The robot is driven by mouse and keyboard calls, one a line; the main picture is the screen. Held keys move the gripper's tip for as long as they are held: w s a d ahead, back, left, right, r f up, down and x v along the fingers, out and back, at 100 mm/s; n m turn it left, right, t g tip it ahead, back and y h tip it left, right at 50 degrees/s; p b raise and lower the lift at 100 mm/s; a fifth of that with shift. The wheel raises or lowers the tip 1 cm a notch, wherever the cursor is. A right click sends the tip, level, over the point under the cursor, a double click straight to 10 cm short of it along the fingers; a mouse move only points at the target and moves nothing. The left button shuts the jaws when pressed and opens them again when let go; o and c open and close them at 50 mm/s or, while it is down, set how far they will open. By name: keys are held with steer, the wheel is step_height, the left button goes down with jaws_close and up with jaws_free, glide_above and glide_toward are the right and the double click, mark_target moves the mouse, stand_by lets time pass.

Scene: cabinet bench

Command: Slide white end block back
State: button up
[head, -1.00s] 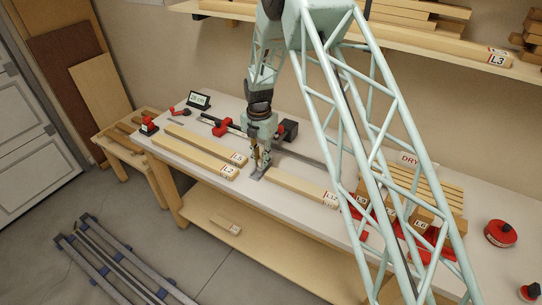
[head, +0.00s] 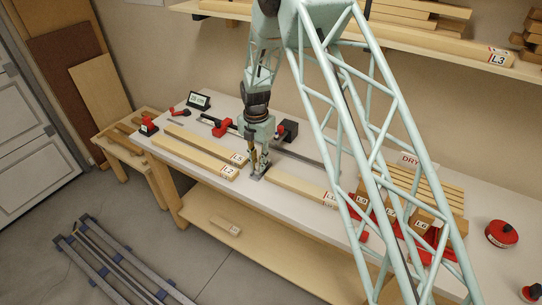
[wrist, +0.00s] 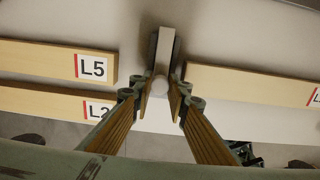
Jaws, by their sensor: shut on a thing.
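The white end block (wrist: 166,48) shows in the wrist view as a pale bar with dark sides, between the ends of the boards. A pale round part (wrist: 160,90) sits at its near end. My gripper (wrist: 161,98) is shut on this near part, with one finger on each side. In the head view my gripper (head: 258,172) points down at the bench, and the block beneath it is mostly hidden; only a small grey piece shows around the fingertips.
Boards L5 (wrist: 50,62) and L2 (wrist: 45,101) lie left of the block, and another board (head: 295,187) lies to the right. A red clamp (head: 222,127) and a small display (head: 198,99) are behind. The bench's front edge is close.

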steer(key=shift+s+a+b, duration=0.3)
steer(key=shift+s, duration=0.2)
stand_by(0.7)
steer(key=o, duration=0.9)
steer(key=shift+r, duration=0.15)
steer(key=shift+r+p, duration=1.3)
steer(key=shift+r, duration=3)
steer(key=shift+r, duration=0.1)
